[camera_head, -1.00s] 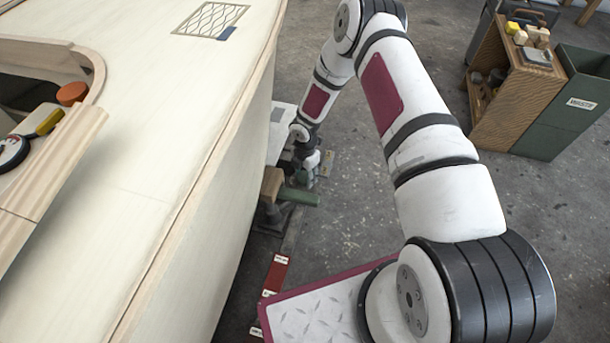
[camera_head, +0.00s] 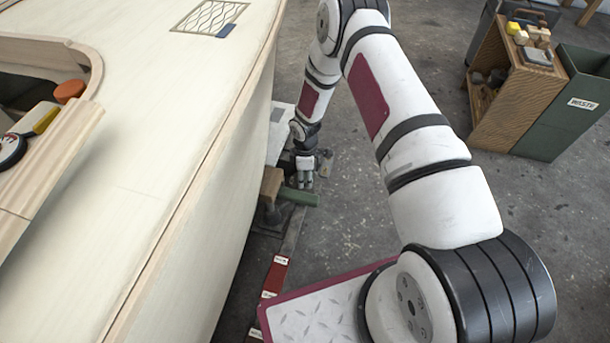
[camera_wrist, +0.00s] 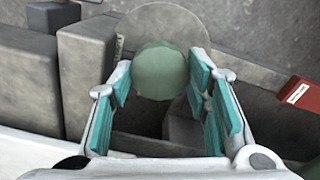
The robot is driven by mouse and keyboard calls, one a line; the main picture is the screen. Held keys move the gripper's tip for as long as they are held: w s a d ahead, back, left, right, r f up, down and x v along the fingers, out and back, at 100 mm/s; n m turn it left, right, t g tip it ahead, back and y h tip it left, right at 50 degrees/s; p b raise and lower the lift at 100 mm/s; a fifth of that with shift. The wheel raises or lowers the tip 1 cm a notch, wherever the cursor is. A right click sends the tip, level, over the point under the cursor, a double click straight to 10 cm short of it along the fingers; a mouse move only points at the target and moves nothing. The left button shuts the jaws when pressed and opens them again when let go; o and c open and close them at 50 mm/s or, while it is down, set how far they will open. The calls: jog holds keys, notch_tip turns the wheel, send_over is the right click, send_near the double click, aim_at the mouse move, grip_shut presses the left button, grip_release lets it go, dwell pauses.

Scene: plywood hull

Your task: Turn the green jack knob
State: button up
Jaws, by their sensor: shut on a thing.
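In the head view a green cylinder (camera_head: 299,197) lies level beside the hull, partly behind my fingers. My gripper (camera_head: 305,183) reaches down to it from above. In the wrist view its teal-padded fingers stand on both sides of the knob and are shut on it. The jack's lower parts are mostly hidden.
The pale plywood hull (camera_head: 190,170) rises close on the left. A wooden block (camera_head: 271,182) sits between it and the green cylinder. Red labelled pieces (camera_head: 276,272) lie on a strip nearer me. A wooden cabinet (camera_head: 513,85) and green waste bin (camera_head: 568,105) stand right, with open floor before them.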

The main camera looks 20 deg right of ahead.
jog(key=shift+m, duration=0.5)
jog(key=o, duration=1.2)
jog(key=shift+c, duration=0.2)
